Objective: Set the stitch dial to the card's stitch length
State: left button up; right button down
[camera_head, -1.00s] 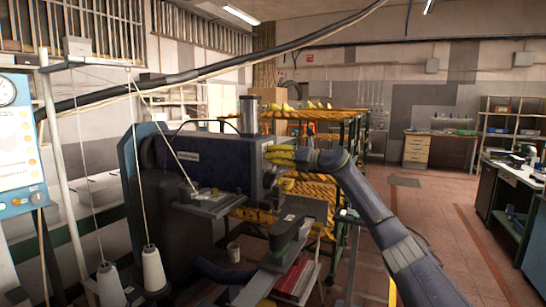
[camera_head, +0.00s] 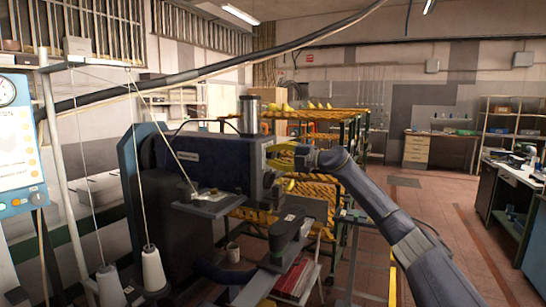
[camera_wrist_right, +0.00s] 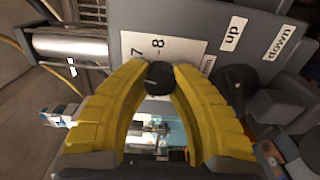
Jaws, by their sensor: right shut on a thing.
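The stitch dial is a small dark round knob (camera_wrist_right: 160,76) in the right wrist view, in front of a white scale plate (camera_wrist_right: 155,44) on a grey panel. My right gripper (camera_wrist_right: 160,80) is shut on this knob, one yellow finger on each side. In the head view the right gripper (camera_head: 276,157) reaches the right end of the dark stitching machine (camera_head: 212,162), and the knob is hidden there. I cannot pick out the card for certain. The left gripper is out of view.
A second dark knob (camera_wrist_right: 236,82) sits close to the fingers, near "up" (camera_wrist_right: 232,34) and "down" (camera_wrist_right: 279,43) labels. A metal cylinder (camera_wrist_right: 70,46) is at upper left. Thread cones (camera_head: 153,268) stand left; a loaded rack (camera_head: 325,130) stands behind. The floor at right is open.

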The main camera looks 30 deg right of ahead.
jog(key=m, duration=0.6)
jog(key=shift+a+f, duration=0.1)
jog(key=m, duration=0.3)
jog(key=shift+m, duration=2.4)
jog(key=shift+r, duration=0.2)
jog(key=c, duration=1.1)
grip_release()
jog(key=shift+o, duration=0.4)
